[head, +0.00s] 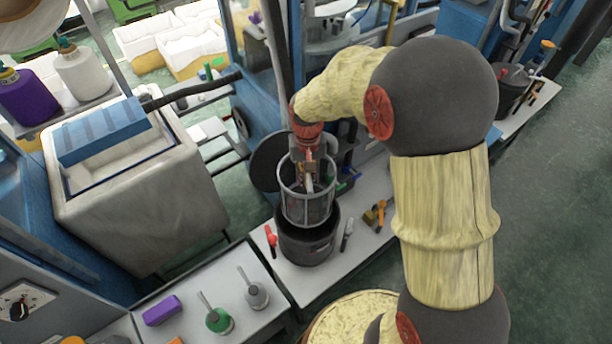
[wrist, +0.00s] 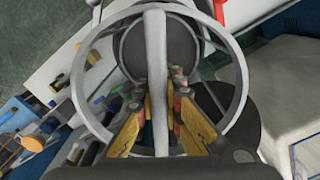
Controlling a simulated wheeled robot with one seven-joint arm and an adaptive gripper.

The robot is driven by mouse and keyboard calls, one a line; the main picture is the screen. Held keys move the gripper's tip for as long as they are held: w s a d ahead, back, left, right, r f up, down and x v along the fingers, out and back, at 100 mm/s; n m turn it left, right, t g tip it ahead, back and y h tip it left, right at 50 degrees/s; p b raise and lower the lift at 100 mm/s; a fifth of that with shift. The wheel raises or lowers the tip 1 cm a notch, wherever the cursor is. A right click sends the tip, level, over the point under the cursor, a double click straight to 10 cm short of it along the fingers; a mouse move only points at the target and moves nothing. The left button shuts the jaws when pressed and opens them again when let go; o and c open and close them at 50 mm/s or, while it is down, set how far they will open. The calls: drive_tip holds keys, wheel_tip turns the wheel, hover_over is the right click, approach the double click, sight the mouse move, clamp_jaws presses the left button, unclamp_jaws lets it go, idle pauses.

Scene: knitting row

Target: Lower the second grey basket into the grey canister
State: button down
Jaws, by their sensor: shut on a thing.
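The grey basket (head: 291,205) is an open cage with a round rim and a bar across its top. My gripper (head: 307,178) is shut on that bar and points down into the basket. In the wrist view the fingers (wrist: 157,92) stand on both sides of the bar (wrist: 155,50), inside the basket's rim (wrist: 243,75). The dark grey canister (head: 308,248) stands on the bench below the basket. The basket is upright over the canister's mouth, and its lower end overlaps the mouth in the head view. I cannot tell how far inside it is.
A dark round lid (head: 267,160) stands behind the canister to the left. A red-handled tool (head: 271,238) and a grey tool (head: 347,233) lie beside the canister on the pale bench (head: 325,285). A green-based bottle (head: 218,320) and a purple block (head: 162,310) are at front left.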

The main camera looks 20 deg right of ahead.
drive_tip(key=shift+f+b, duration=5.3)
drive_tip(key=shift+f, duration=2.35)
wheel_tip(320, 180, down, 11)
drive_tip(key=b, duration=0.5)
drive_tip(key=shift+r+b, duration=0.2)
drive_tip(key=shift+b, duration=0.1)
drive_tip(key=c, duration=1.8)
unclamp_jaws()
drive_tip(key=shift+o, duration=1.2)
drive_tip(key=o, duration=0.3)
drive_tip(key=shift+o, duration=0.2)
drive_tip(key=shift+r, duration=0.1)
